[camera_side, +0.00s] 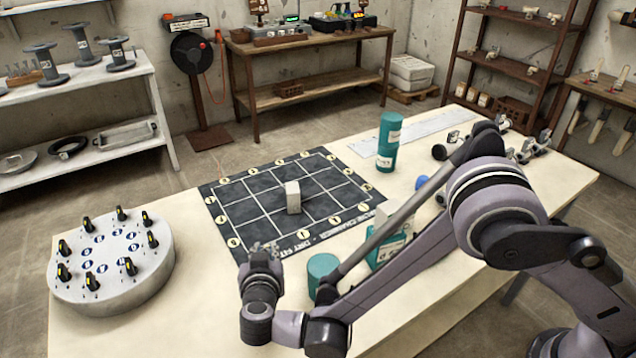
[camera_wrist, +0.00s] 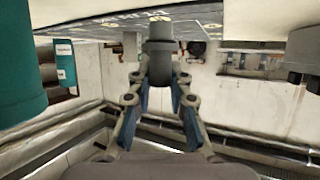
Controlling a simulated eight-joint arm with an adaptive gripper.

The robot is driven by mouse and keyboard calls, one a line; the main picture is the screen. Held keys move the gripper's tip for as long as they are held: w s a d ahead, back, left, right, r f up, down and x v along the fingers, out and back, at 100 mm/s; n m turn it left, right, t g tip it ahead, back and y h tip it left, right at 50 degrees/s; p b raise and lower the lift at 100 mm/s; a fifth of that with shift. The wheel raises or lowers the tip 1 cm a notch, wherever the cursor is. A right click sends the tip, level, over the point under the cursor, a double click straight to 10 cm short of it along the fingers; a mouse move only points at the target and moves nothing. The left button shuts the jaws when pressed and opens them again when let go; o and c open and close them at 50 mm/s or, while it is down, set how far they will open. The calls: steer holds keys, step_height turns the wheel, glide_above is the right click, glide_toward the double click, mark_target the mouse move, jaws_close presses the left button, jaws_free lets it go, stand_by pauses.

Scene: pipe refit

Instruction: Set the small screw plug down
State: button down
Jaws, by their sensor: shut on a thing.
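My gripper (camera_side: 262,256) is low over the near side of the table, just in front of the dark printed mat (camera_side: 232,196). In the wrist view my gripper (camera_wrist: 160,95) is shut, with both fingers closed on the small screw plug (camera_wrist: 160,60). The plug is a grey cylinder with a wider dark band, sticking out beyond the fingertips. The wrist view is tilted, with the table along its top edge. In the side view the plug is too small to make out clearly, and I cannot tell whether it touches the table.
A pale block (camera_side: 293,198) stands on the mat. A round grey disc with several black-and-yellow knobs (camera_side: 110,285) is at left. A short teal cylinder (camera_side: 321,268) stands right of my gripper. A tall teal cylinder (camera_side: 388,143) is further back.

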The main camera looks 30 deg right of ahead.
steer(key=shift+f, duration=1.1)
steer(key=shift+f, duration=0.15)
steer(key=c, duration=1.3)
jaws_free()
steer(key=shift+o, duration=0.2)
steer(key=shift+s+a+r, duration=0.1)
steer(key=shift+s+r, duration=0.05)
steer(key=shift+r, duration=0.1)
steer(key=v, duration=1.1)
steer(key=shift+s, duration=0.25)
steer(key=shift+r, duration=0.2)
